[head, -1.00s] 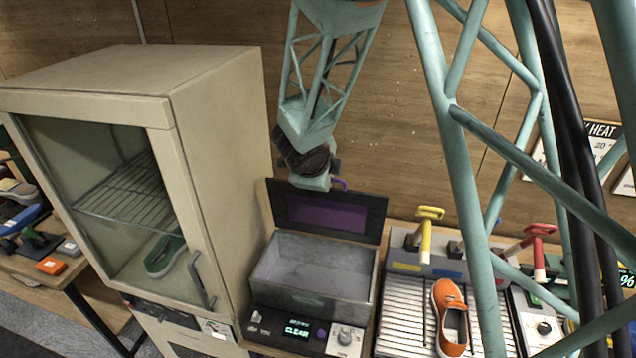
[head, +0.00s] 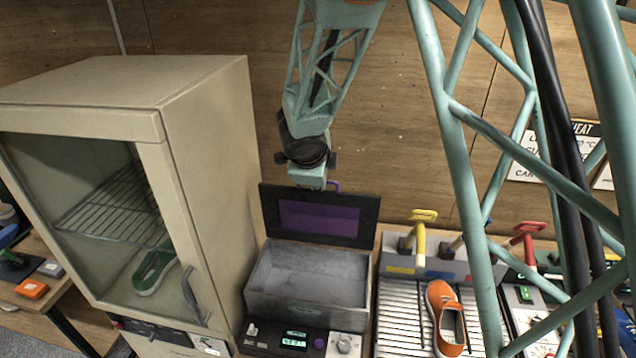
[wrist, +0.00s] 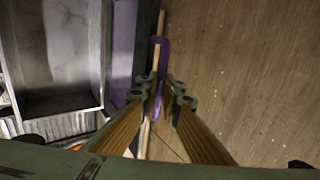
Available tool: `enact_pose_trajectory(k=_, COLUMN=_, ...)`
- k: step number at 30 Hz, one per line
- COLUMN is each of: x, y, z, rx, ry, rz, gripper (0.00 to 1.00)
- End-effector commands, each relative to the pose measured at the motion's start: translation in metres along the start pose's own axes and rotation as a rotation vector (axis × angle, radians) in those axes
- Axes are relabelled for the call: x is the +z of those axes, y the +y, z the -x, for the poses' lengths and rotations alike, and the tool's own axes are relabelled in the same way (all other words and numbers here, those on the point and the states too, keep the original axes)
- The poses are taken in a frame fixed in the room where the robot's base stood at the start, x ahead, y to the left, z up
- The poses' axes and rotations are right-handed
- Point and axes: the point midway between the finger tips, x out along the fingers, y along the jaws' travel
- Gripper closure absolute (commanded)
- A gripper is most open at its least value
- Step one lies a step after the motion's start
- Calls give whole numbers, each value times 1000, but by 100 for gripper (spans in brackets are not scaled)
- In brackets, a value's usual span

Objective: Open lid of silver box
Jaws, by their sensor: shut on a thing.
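The silver box (head: 262,302) stands on the bench with its grey, empty inside showing. It also shows at the left of the wrist view (wrist: 105,50). Its dark lid (head: 268,215) with a purple inner panel stands raised, roughly upright, along the back edge. The lid's purple handle (head: 336,185) sticks up at its top edge and shows in the wrist view (wrist: 161,50). My gripper (head: 316,186) is behind the top of the lid. In the wrist view my gripper (wrist: 164,92) has its fingers closed around the handle.
A beige cabinet (head: 205,150) with a glass door and a green shoe inside stands close left of the box. At right are a ribbed rack (head: 400,310) with an orange sneaker (head: 443,315) and yellow (head: 422,232) and red-handled (head: 526,240) tools. The wooden wall is close behind the lid.

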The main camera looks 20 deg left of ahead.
Motion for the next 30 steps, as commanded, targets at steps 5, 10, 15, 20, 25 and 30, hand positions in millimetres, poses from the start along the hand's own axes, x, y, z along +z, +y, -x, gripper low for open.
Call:
enact_pose_trajectory(k=5, x=0, y=0, z=0, rx=-1, ry=-1, rz=1, gripper=100)
enact_pose_trajectory(k=10, x=0, y=0, z=0, rx=0, ry=0, rz=1, gripper=84)
enact_pose_trajectory(k=15, x=0, y=0, z=0, rx=0, ry=0, rz=0, gripper=81)
enact_pose_trajectory(k=20, x=0, y=0, z=0, rx=0, ry=0, rz=0, gripper=81)
enact_pose_trajectory(k=25, x=0, y=0, z=2, rx=0, ry=0, rz=0, gripper=81)
enact_pose_trajectory(k=30, x=0, y=0, z=10, rx=0, ry=0, rz=0, gripper=81)
